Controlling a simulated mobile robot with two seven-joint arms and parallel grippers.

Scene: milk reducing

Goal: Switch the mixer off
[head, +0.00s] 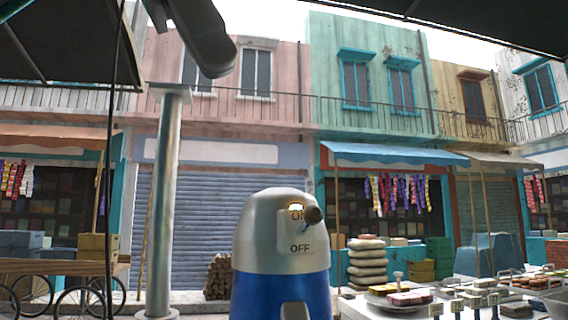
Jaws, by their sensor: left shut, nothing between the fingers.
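The mixer (280,262) stands in the lower middle, with a silver domed top over a blue body. Its face carries the labels ON, above, and OFF, below. A dark round switch knob (314,214) sticks out beside the ON label and partly covers it. My left gripper (217,62) shows as a dark grey rounded shape at the upper left, shut and empty. It is well above and left of the mixer, touching nothing. My right gripper is out of view.
A metal post (164,200) stands left of the mixer. A stall table (380,310) with trays of goods is at the right. Stacked sacks (368,262) stand behind. A wooden cart (60,266) is at the left. The air between my gripper and the mixer looks clear.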

